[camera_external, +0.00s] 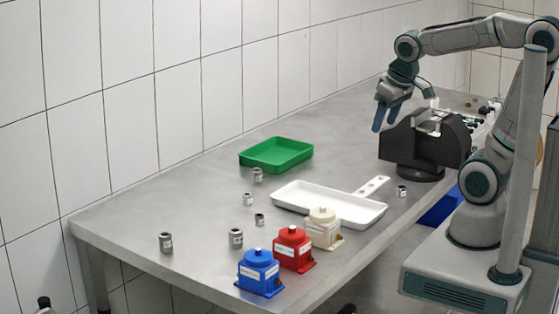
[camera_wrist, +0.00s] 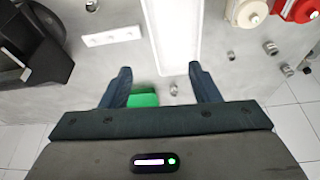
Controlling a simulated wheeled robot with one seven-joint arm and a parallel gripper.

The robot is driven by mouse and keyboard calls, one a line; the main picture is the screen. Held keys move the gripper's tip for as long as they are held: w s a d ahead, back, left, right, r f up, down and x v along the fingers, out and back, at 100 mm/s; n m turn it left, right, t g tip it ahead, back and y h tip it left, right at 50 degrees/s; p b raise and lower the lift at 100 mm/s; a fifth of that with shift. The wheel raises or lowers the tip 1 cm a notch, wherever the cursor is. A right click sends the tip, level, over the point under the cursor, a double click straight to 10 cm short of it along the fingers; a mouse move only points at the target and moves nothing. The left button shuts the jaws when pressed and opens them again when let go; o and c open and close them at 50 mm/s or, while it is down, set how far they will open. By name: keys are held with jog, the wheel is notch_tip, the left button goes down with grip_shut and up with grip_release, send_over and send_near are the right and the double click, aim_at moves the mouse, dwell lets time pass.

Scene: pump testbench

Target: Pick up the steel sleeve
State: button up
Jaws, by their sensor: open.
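Several small grey metal cylinders of differing sizes stand on the bench; I cannot tell which one is the steel sleeve. In the external view the larger ones are at the near left (camera_external: 166,242) and left of the blue pump (camera_external: 236,238). Smaller ones are near the middle (camera_external: 248,199) (camera_external: 260,219), at the green tray (camera_external: 257,174) and right of the white tray (camera_external: 402,190). My gripper (camera_external: 385,117) is open and empty, high above the bench beside the black vise. In the wrist view the fingers (camera_wrist: 160,70) are spread, with one cylinder (camera_wrist: 174,89) showing between them.
A green tray (camera_external: 276,154) and a white tray (camera_external: 310,200) lie on the bench (camera_external: 200,215). Blue (camera_external: 260,272), red (camera_external: 294,249) and cream (camera_external: 324,228) pump housings stand along the front edge. A black vise (camera_external: 425,140) stands at right. The left bench end is mostly clear.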

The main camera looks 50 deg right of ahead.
jog(key=w+m+b, duration=0.1)
jog(key=w+b, duration=0.1)
jog(key=w, duration=0.8)
jog(key=m+h+b, duration=0.2)
jog(key=m+b, duration=0.1)
jog(key=m, duration=0.2)
send_over(257, 170)
jog(key=s+a, duration=0.3)
jog(key=s, duration=0.1)
notch_tip(257, 170, down, 11)
jog(key=p+x, duration=0.1)
jog(key=x, duration=0.7)
jog(key=shift+w+f, duration=0.2)
jog(key=shift+f, duration=0.1)
jog(key=shift+s+p+x, duration=0.15)
jog(key=shift+p+x, duration=0.4)
jog(key=shift+x, duration=0.75)
jog(key=shift+s+p+x, duration=0.1)
jog(key=shift+p+x, duration=0.4)
jog(key=shift+x, duration=0.75)
jog(key=shift+f, duration=0.1)
jog(key=c, duration=1.2)
